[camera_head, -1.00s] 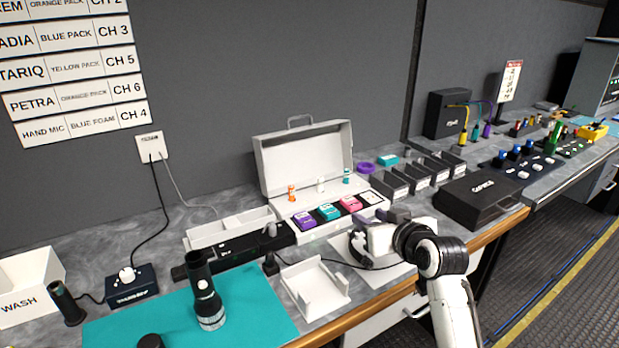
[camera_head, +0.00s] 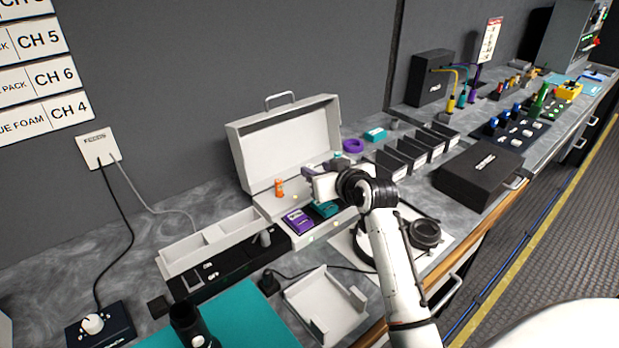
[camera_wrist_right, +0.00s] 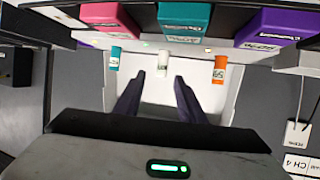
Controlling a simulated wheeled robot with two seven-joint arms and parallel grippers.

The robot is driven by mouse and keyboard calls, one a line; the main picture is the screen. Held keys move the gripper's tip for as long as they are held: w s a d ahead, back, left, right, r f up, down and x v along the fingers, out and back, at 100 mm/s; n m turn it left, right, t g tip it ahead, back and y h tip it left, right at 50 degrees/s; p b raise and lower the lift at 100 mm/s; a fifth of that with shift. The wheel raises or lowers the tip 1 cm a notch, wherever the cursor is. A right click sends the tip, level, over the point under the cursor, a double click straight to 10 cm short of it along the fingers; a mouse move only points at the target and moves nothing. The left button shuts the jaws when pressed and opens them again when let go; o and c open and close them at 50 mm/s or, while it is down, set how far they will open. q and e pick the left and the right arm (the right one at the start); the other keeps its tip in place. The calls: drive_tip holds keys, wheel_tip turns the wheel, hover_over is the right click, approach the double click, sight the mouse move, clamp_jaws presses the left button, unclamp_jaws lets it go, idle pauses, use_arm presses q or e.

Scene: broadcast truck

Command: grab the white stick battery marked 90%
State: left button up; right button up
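The white stick battery (camera_wrist_right: 163,62) stands upright in the open white case (camera_head: 285,150); its marking is too small to read. In the wrist view it lies just beyond and between the fingertips of my right gripper (camera_wrist_right: 158,82), which is open and empty. An orange stick (camera_wrist_right: 220,68) and a teal stick (camera_wrist_right: 115,58) stand on either side of it. My left gripper is not in view.
Purple (camera_head: 298,221) and teal (camera_head: 325,208) packs sit along the case front. A white tray (camera_head: 328,305), headphones (camera_head: 424,234) and a flashlight (camera_head: 190,325) lie nearer. Dark bins (camera_head: 415,150) and a black box (camera_head: 480,176) stand to the right.

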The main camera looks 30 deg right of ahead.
sight(311, 167)
drive_tip(key=shift+x, duration=2.55)
drive_tip(key=shift+a, duration=0.15)
clamp_jaws()
